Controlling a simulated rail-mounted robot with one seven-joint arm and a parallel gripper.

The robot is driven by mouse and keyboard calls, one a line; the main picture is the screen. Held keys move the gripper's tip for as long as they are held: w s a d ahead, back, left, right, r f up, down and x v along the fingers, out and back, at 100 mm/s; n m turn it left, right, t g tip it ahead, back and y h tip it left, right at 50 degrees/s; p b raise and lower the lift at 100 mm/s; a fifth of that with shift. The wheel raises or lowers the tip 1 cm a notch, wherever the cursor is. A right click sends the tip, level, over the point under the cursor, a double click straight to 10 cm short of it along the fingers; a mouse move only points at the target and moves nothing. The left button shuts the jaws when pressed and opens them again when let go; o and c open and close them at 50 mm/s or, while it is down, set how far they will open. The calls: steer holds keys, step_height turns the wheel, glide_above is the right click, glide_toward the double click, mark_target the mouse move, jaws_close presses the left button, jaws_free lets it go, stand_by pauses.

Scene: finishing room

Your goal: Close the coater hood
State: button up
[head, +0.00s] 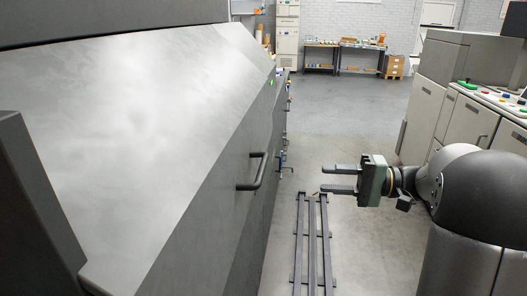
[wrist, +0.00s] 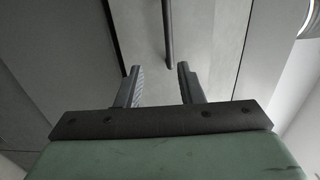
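The coater hood (head: 140,110) is the large grey sloped cover filling the left of the head view. I cannot tell from these frames how far it is open. Its dark bar handle (head: 257,172) stands out from its darker front face. My gripper (head: 325,179) is open and empty, to the right of the handle and apart from it, with its fingers pointing left toward the hood. In the wrist view, the handle (wrist: 167,35) shows as a dark bar beyond the gap between the two fingertips (wrist: 158,70).
Dark floor rails (head: 312,245) run between the hood and my arm. Grey cabinets with a button panel (head: 490,97) stand on the right. A workbench (head: 345,55) and a tall cabinet (head: 287,35) are at the back. The floor toward the back is clear.

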steer(key=y, duration=0.1)
steer(key=p, duration=0.4)
glide_toward(261, 167)
steer(key=a, duration=0.3)
steer(key=w+a, duration=0.1)
steer(key=a, duration=0.6)
steer(key=shift+w+f, duration=0.1)
steer(key=shift+w, duration=0.25)
